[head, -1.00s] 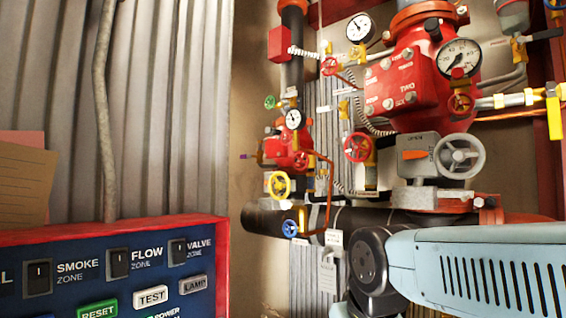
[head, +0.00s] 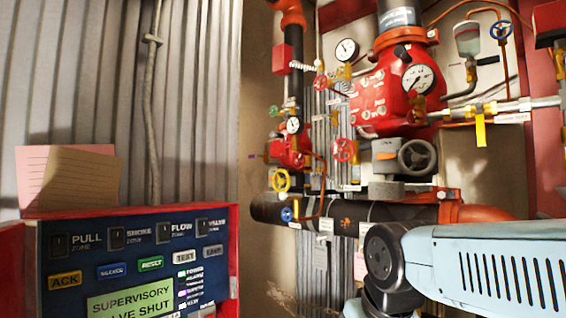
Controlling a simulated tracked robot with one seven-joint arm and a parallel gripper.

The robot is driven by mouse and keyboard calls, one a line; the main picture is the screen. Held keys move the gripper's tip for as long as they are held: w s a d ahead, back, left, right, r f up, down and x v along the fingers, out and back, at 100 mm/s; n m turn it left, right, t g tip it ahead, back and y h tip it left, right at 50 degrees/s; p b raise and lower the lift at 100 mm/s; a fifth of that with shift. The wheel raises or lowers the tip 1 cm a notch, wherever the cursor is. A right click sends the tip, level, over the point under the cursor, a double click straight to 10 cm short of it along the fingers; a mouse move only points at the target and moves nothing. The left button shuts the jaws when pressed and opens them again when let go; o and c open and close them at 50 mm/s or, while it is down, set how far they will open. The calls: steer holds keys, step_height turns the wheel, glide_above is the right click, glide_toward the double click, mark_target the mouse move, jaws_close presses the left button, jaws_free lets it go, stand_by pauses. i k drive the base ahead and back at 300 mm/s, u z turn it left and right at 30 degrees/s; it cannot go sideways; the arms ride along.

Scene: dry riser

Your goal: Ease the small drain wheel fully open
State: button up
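Several small handwheels show on the riser pipework: a yellow wheel (head: 280,180), a blue wheel (head: 287,214) low on the left, a red wheel (head: 345,150) in the middle and a green wheel (head: 273,110). A larger grey wheel (head: 417,157) sits on a grey gear housing. I cannot tell which one is the drain wheel, nor how far any wheel is turned. My pale blue arm crosses the lower right, in front of the pipework. My gripper is not in view.
A red-framed alarm panel (head: 233,240) stands at the lower left; its screen (head: 130,301) reads "SUPERVISORY" and "VALVE SHUT". A red valve body (head: 385,98) with gauges and a thick black horizontal pipe (head: 385,211) fill the middle. Corrugated wall (head: 85,80) is behind the panel.

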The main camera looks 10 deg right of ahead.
mark_target(297, 160)
steer(key=z, duration=0.2)
steer(key=i, duration=0.85)
steer(key=u, duration=0.15)
